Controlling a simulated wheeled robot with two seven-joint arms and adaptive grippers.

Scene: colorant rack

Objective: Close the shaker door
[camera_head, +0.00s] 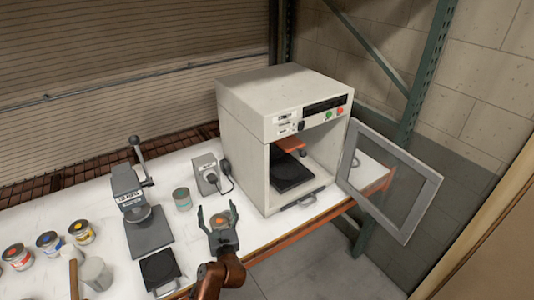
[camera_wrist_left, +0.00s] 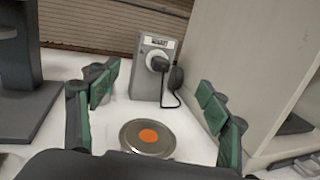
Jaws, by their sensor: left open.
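The white shaker (camera_head: 265,100) stands at the right of the bench, its chamber open at the front. Its grey-framed door (camera_head: 423,194) with a see-through pane hangs wide open, swung out to the right. My left gripper (camera_head: 217,208) is open in front of the shaker's left side, well away from the door. A can lid with an orange dot (camera_wrist_left: 148,137) lies between its spread fingers in the left wrist view, with no visible grip on it. The shaker's side wall (camera_wrist_left: 225,60) is at the right there. My right gripper is not in view.
A small grey device (camera_head: 207,173) with a cable and a teal-labelled can (camera_head: 182,199) stand left of the shaker. A grey lever press (camera_head: 130,195), a black scale (camera_head: 160,270) and several paint cans (camera_head: 82,232) are farther left. A green rack post (camera_head: 425,75) stands behind the door.

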